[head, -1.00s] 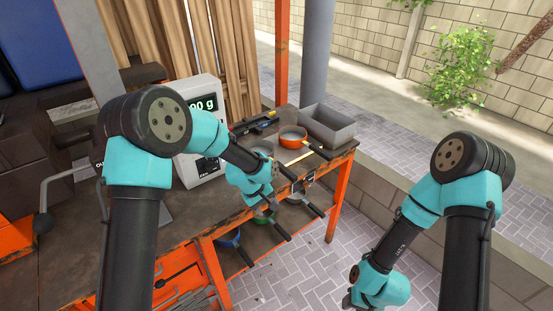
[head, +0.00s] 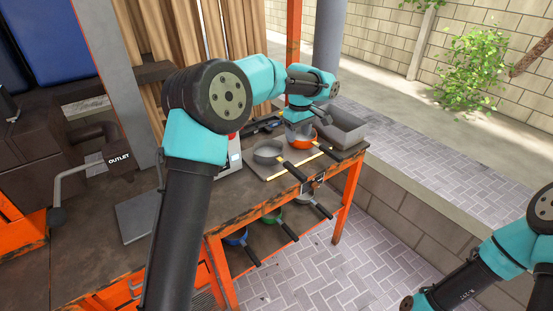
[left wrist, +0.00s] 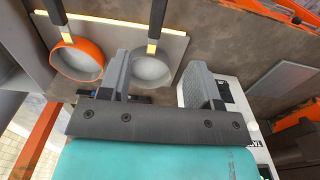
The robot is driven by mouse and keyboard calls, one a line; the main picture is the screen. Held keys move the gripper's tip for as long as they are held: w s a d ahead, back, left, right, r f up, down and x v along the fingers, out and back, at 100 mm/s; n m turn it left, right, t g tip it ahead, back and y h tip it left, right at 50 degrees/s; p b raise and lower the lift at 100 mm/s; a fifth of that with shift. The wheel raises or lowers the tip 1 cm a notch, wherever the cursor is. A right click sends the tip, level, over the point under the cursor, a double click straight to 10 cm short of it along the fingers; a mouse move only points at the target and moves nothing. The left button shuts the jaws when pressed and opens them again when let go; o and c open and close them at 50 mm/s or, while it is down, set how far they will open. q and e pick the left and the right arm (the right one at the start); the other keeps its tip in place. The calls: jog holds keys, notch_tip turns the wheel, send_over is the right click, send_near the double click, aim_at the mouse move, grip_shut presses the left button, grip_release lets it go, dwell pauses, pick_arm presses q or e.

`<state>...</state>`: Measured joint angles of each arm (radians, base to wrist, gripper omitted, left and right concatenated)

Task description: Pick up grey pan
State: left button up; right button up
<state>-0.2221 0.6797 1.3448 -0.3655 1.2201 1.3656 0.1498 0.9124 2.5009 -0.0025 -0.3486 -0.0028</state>
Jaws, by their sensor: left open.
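A grey pan (head: 267,151) with a black handle lies on the workbench in the head view, beside an orange pan (head: 303,143). In the left wrist view, the grey pan (left wrist: 152,72) lies beyond the fingers, partly hidden by the left one, and the orange pan (left wrist: 78,58) is further left. My left gripper (head: 297,129) is open and empty, above the bench near the orange pan in the head view; its two grey fingers (left wrist: 157,65) stand apart in the left wrist view. My right gripper is outside the head view.
A grey open bin (head: 345,130) stands at the bench's far corner. A scale (head: 232,155) is partly hidden behind my left arm. Blue (head: 236,236), green (head: 272,215) and greyish (head: 304,197) pans sit on the shelf below. Paved floor lies to the right.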

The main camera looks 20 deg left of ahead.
aim_at(297, 171)
pick_arm(q)
notch_tip(297, 171, down, 12)
jog(key=shift+d+f, duration=0.1)
jog(key=shift+f, duration=0.05)
dwell(0.4)
jog(key=shift+f, duration=0.1)
jog(key=shift+d+f, duration=0.1)
jog(key=shift+f, duration=2.35)
grip_shut()
